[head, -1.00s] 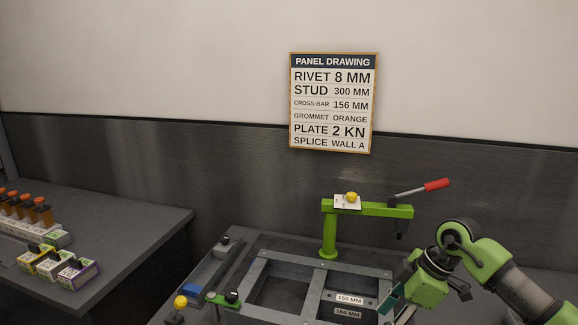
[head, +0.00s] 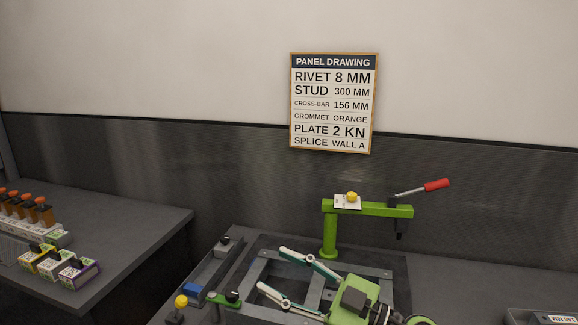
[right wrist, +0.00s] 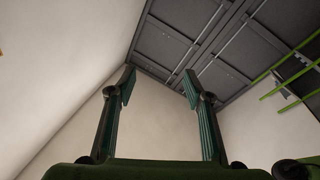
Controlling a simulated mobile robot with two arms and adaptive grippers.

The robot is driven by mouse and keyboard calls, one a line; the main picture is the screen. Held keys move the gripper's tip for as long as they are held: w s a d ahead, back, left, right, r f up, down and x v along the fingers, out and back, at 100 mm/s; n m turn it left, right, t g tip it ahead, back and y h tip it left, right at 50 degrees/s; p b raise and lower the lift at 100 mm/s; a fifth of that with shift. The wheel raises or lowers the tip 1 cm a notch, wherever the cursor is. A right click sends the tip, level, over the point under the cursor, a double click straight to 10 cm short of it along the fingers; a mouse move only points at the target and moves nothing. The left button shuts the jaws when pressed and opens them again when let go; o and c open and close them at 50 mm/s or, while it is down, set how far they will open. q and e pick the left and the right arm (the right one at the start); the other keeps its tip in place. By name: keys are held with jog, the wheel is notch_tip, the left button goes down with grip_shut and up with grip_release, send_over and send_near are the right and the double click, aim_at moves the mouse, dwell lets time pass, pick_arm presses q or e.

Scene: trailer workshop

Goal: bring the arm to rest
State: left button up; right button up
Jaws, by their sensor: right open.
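My right gripper (head: 272,268) is in the head view at the lower middle, above the grey metal frame (head: 258,271) on the bench. Its two fingers are spread and point left, with nothing between them. In the right wrist view the same gripper (right wrist: 158,82) is open and empty, with pale wall and a dark panelled ceiling beyond the fingers. Its body and arm cover the lower right of the frame, and the 156 MM labels are hidden. My left gripper is not in view.
A green press (head: 370,209) with a red-handled lever (head: 436,185) stands behind the gripper. A side table (head: 140,232) holds small boxes (head: 78,272). A tray (head: 540,316) is at lower right.

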jog(key=w+d+f+m+t+h, duration=0.1)
jog(key=d+f+m+t+h, duration=0.1)
jog(key=d+m+t+h, duration=0.45)
jog(key=w+d+f+m+t+h, duration=0.1)
jog(key=w+d+m+t+h, duration=0.1)
jog(key=d+m+t+h, duration=0.45)
jog(key=s+d+f+m+g+h, duration=0.25)
jog(key=s+d+f+g, duration=0.2)
jog(key=f, duration=0.35)
jog(key=s+d+f+m+g+h, duration=0.25)
jog(key=d+f+h, duration=0.2)
jog(key=f, duration=0.25)
jog(key=s+f+n+g+y, duration=0.1)
jog(key=s+f+g, duration=0.55)
jog(key=s, duration=0.55)
jog(key=s+f+n+g+y, duration=0.15)
jog(key=s+f+g, duration=0.35)
jog(key=s+f, duration=0.5)
jog(key=s+f+g, duration=0.1)
jog(key=s+f, duration=0.1)
jog(key=f, duration=1.1)
jog(key=s+f, duration=0.2)
jog(key=f, duration=1)
jog(key=s+d+f+g+b, duration=0.1)
jog(key=s+d+f, duration=0.1)
jog(key=s+f, duration=1.5)
jog(key=shift+d+n+h+b, duration=0.35)
jog(key=shift+s+f, duration=0.1)
